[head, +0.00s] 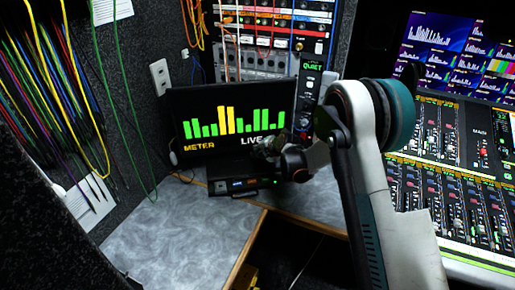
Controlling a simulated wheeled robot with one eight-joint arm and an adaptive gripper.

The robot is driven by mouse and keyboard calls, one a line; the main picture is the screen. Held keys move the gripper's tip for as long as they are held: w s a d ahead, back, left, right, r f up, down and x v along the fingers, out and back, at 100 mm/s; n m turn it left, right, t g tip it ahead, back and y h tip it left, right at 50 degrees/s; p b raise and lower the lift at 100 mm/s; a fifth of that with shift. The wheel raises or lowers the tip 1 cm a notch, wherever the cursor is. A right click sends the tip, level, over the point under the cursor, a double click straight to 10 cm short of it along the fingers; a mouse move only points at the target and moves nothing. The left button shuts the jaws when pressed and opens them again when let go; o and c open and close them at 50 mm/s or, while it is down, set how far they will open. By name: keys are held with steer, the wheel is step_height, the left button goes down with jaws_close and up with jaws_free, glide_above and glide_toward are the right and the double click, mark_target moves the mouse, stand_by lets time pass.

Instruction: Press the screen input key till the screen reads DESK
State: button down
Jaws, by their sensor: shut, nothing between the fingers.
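The screen (205,112) stands on the desk at the left middle of the head view. It shows green and yellow bars, with METER at its lower left and LIVE at its lower right. My gripper (268,149) is small and dark, in front of the screen's lower right part, by the word LIVE. Its fingers are shut and empty. I cannot make out the screen input key, nor whether my gripper touches anything.
A patch bay (270,35) with cables is behind. Coloured cables hang at left. A mixing console (440,170) fills the right. The grey desk (175,235) is clear at front left.

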steer(key=shift+w+a, duration=0.1)
steer(key=shift+w, duration=0.3)
stand_by(0.3)
steer(key=shift+s, duration=0.15)
steer(key=shift+s+d+b, duration=0.2)
steer(key=shift+s+b, duration=0.1)
steer(key=shift+s, duration=0.35)
steer(key=shift+s+d+b, duration=0.15)
steer(key=shift+s+d, duration=0.05)
steer(key=shift+s, duration=0.6)
steer(key=shift+s+d+b, duration=0.15)
steer(key=shift+s+d, duration=0.1)
steer(key=shift+s, duration=0.6)
steer(key=shift+s+d+b, duration=0.15)
steer(key=shift+s+d, duration=0.05)
steer(key=shift+s, duration=0.6)
